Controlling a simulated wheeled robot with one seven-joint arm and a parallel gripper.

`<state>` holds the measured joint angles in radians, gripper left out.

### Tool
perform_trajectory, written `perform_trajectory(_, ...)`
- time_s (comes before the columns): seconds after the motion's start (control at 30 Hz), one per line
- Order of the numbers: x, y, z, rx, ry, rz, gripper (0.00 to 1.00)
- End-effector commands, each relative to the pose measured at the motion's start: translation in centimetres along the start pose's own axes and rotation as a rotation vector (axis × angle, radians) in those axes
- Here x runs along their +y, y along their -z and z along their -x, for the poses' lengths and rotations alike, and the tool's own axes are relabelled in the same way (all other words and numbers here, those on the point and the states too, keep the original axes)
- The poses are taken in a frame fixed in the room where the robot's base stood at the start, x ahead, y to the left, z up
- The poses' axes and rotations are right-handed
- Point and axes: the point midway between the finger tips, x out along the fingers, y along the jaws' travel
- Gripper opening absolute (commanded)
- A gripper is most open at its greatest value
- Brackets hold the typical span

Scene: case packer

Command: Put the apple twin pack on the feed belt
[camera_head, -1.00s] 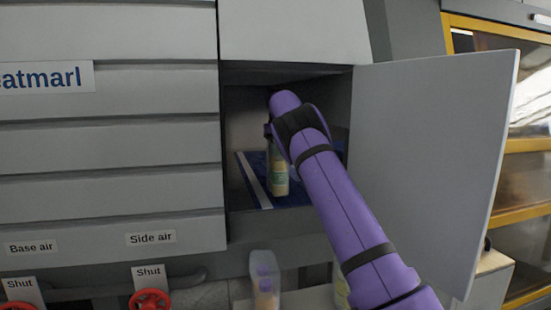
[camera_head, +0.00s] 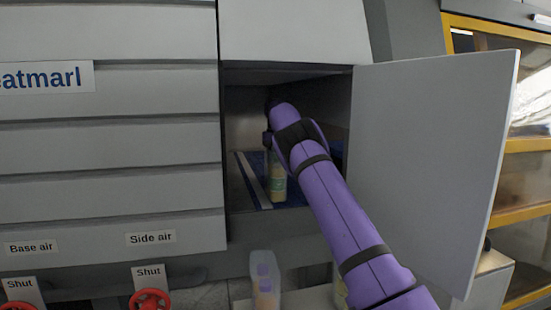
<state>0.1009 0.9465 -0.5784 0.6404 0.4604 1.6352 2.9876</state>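A pale pack with a yellow-green label (camera_head: 278,182), which looks like the apple twin pack, stands upright inside the open compartment. It is on or just above the blue feed belt (camera_head: 296,196); I cannot tell whether it touches. My purple arm reaches in through the opening from the lower right. My gripper (camera_head: 269,139) is at the top of the pack, mostly hidden behind the arm's end. Its fingers do not show clearly, so I cannot tell whether they grip the pack. The arm also hides the right part of the belt.
A white rail (camera_head: 253,181) runs along the belt's left side. The compartment door (camera_head: 430,170) stands open at the right, close to my arm. Below the opening is a clear holder (camera_head: 265,287) with purple-capped items. Red valve wheels (camera_head: 150,301) are at the lower left.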

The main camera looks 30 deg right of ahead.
Motion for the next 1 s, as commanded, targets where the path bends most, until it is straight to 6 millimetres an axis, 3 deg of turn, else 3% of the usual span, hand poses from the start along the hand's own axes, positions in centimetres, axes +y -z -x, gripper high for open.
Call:
perform_trajectory(0.47,0.01,0.02,-0.57,-0.002,0.000,0.001,0.00)
perform_trajectory(0.5,0.01,0.02,-0.74,-0.001,0.000,0.001,0.39)
perform_trajectory(0.6,0.00,0.01,-0.72,-0.001,0.000,0.001,0.62)
perform_trajectory(1.0,-0.46,0.26,0.03,-0.003,0.000,0.000,0.62)
